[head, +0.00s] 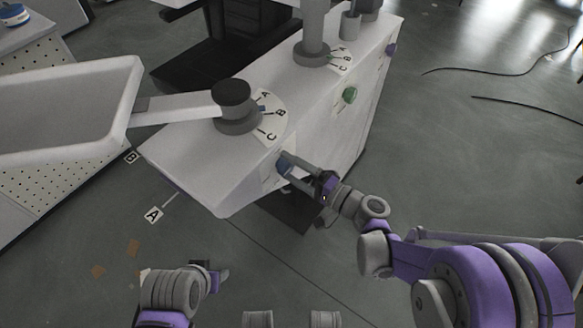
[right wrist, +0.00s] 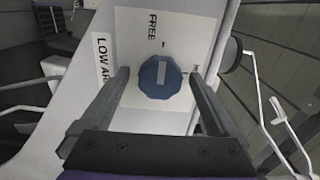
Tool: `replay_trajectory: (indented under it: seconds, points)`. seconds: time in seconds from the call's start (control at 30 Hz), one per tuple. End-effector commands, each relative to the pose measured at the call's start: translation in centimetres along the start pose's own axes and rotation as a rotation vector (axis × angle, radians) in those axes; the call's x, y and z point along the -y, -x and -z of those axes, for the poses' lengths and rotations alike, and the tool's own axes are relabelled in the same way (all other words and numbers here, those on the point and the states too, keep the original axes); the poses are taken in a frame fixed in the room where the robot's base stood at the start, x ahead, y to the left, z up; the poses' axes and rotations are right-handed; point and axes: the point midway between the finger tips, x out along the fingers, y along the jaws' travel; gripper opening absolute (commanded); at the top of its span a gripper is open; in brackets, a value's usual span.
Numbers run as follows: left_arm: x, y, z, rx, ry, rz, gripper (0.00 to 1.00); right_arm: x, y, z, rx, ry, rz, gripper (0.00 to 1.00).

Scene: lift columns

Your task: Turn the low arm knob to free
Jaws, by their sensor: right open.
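The low arm knob (right wrist: 160,77) is blue and faceted, with a white bar on its face. It sits on a white label plate (right wrist: 133,48) reading FREE, beside a partly cut LOW AR label. In the right wrist view the bar runs up the picture, roughly in line with the short mark by FREE. A second label at right is mostly hidden by a finger. In the head view the knob (head: 284,162) is on the column's front end face. My right gripper (right wrist: 159,75) is open, one finger on each side of the knob, with visible gaps. My left gripper (head: 218,277) is low, away from the column.
The white column base (head: 190,165) carries a dark pivot (head: 232,98) with an A-B-C dial and an arm bearing a white tray (head: 70,110). A green knob (head: 350,95) and a purple knob (head: 391,49) are farther along its side. Floor at right is open, with cables.

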Motion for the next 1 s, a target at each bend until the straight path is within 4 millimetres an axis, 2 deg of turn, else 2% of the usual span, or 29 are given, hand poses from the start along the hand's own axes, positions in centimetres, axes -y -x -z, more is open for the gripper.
replay_trajectory:
  seconds: [0.17,0.27,0.5,0.7,0.83,1.0]
  points:
    - [0.0,0.1,0.0,0.0,0.0,0.0,0.5,0.0,0.4,0.0,-0.001,0.0,0.0,0.96]
    - [0.0,0.2,0.1,-0.001,0.0,0.0,0.5,0.0,1.6,0.1,-0.002,0.0,0.0,0.96]
    - [0.0,0.6,0.2,-0.002,0.0,0.0,0.5,0.1,6.4,0.1,-0.006,0.0,-0.001,0.96]
    - [0.0,0.8,0.2,-0.003,0.0,0.0,0.5,0.0,9.6,0.1,-0.003,0.001,0.0,0.96]
    - [0.0,0.8,0.2,-0.003,0.0,0.0,0.5,0.0,10.6,0.0,-0.001,0.0,0.0,0.96]
    - [0.0,0.8,0.2,-0.003,0.0,0.0,0.5,0.0,10.9,0.0,0.0,0.0,0.0,0.96]
